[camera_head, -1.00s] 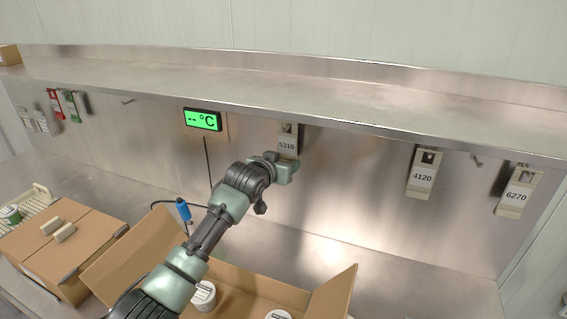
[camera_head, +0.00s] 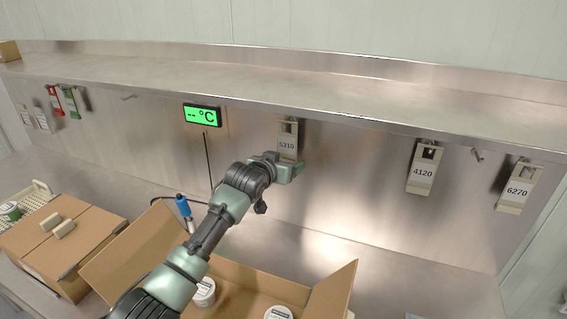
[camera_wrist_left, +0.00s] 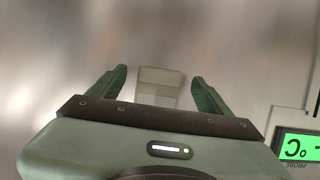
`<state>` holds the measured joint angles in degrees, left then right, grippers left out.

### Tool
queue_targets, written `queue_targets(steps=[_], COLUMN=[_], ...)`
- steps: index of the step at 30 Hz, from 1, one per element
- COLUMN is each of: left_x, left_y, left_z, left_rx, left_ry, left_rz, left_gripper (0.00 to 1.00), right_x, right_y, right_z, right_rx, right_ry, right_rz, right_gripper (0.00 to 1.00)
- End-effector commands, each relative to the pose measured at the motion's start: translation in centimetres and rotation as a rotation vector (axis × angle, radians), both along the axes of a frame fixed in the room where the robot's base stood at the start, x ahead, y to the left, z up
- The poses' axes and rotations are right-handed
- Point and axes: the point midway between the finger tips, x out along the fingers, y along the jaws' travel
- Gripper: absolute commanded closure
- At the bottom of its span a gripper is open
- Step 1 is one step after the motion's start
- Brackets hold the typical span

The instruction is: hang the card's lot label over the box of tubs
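A beige lot label reading 5310 (camera_head: 287,145) hangs from the steel back wall under the shelf. My left gripper (camera_head: 290,172) is at its lower end. In the left wrist view its two fingers (camera_wrist_left: 158,90) are open, with the label's beige end (camera_wrist_left: 160,78) in the gap between them, apart from both. Labels 4120 (camera_head: 422,174) and 6270 (camera_head: 517,192) hang further right. The open cardboard box of tubs (camera_head: 340,292) stands below, partly hidden by my left arm; white tubs (camera_head: 278,313) show inside. I see no readable card. My right gripper is out of view.
Empty hooks stick out at the left (camera_head: 128,97) and right (camera_head: 477,155) of the wall. A green temperature display (camera_head: 202,116) hangs nearby. A closed carton (camera_head: 70,250) stands at left, with a blue-handled tool (camera_head: 183,206) behind the open box. Red and green tags (camera_head: 70,102) hang far left.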

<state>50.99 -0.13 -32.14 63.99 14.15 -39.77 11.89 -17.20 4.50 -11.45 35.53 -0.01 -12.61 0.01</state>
Motion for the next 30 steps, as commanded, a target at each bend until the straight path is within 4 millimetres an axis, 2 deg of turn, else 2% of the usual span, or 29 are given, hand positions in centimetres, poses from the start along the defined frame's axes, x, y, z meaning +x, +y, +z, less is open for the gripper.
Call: queue_targets(steps=[11, 24, 30], left_x=[-0.5, -5.2, -6.5], left_y=[0.2, 2.2, 2.7], left_z=[0.1, 1.9, 2.5], left_rx=[-0.001, -0.001, 0.000], left_ry=[-0.001, -0.002, 0.000], left_rz=[-0.001, 0.000, 0.000], left_gripper=[0.21, 0.21, 0.21], right_x=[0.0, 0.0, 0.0], right_y=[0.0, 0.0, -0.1], right_z=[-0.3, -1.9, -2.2], right_rx=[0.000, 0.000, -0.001], right_ry=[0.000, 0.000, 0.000], right_rz=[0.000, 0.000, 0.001], right_gripper=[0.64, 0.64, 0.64])
